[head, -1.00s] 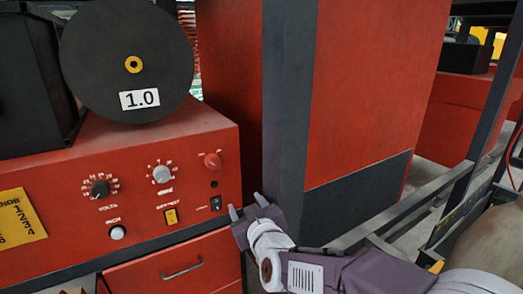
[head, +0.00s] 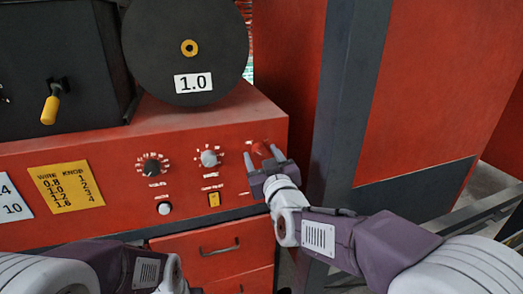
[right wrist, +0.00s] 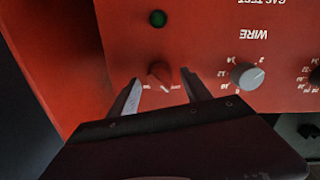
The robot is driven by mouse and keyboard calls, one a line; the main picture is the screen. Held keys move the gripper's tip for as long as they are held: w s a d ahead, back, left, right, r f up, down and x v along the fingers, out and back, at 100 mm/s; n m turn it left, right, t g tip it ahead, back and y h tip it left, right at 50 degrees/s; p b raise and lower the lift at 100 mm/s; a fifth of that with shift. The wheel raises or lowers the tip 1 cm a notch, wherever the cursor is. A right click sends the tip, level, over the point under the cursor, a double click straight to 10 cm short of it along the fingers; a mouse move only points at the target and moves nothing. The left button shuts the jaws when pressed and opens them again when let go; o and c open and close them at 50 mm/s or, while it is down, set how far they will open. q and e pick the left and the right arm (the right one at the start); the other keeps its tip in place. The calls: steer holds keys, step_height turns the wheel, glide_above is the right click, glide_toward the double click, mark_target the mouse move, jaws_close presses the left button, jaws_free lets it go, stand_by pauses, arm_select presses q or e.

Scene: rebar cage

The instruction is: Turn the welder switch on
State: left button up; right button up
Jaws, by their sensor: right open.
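The red welder panel (head: 110,160) carries a small red rotary switch (head: 262,149) at its right end. The red switch also shows in the right wrist view (right wrist: 160,73), with small white marks on both sides that are too small to read. My right gripper (head: 265,160) is open in front of it. In the right wrist view, the fingers of my right gripper (right wrist: 160,92) stand on either side of the switch; I cannot tell whether they touch it. My left arm shows at the bottom left of the head view, but its jaws do not.
A grey knob (head: 208,158), a black knob (head: 152,167), a white button (head: 164,208) and a yellow switch (head: 214,200) sit left of my gripper. A dark green lamp (right wrist: 157,18) is near the red switch. A grey post (head: 350,90) stands right of the welder.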

steer(key=shift+w+a+r, duration=0.1)
steer(key=shift+w+a, duration=0.05)
steer(key=shift+a, duration=0.05)
steer(key=shift+w+d, duration=0.1)
steer(key=shift+d, duration=0.05)
